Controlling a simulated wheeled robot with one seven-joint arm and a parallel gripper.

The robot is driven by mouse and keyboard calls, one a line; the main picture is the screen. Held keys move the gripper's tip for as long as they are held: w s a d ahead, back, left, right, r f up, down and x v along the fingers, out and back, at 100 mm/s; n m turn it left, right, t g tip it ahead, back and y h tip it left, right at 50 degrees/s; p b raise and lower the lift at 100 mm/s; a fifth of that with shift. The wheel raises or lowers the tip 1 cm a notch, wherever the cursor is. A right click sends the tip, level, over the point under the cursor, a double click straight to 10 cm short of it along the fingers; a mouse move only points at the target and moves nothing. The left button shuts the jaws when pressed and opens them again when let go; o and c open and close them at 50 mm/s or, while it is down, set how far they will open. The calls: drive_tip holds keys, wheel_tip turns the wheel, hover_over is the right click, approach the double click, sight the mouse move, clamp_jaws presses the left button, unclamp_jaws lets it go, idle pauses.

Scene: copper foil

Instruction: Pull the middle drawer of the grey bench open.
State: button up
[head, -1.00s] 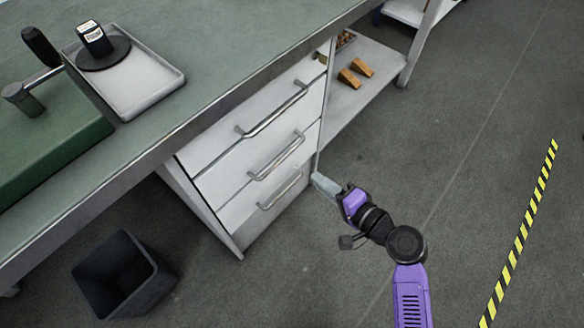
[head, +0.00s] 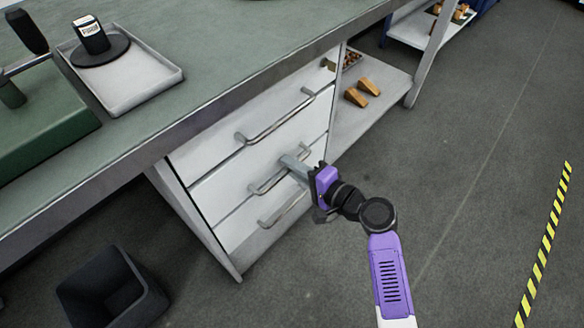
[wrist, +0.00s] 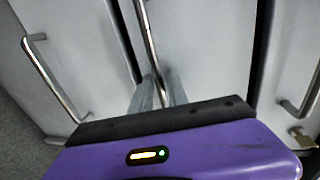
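The grey bench (head: 262,72) has a stack of three pale drawers, each with a metal bar handle. The middle drawer (head: 232,180) looks flush with the others. Its handle (head: 262,189) is partly hidden behind my fingers; it also shows in the wrist view (wrist: 147,38), running down to between the fingertips. My gripper (head: 288,163) reaches in from the right at the middle handle. In the wrist view my two fingers (wrist: 159,92) stand apart, one on each side of the bar. Whether either finger touches it I cannot tell.
The top handle (head: 278,119) and bottom handle (head: 284,208) lie close to either side. A lower shelf (head: 385,95) with orange-brown wedges (head: 362,93) is to the right. A dark bin (head: 112,290) stands at lower left. Floor in front of the drawers is clear.

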drive_tip(key=shift+c, duration=0.2)
clamp_jaws()
idle(1.3)
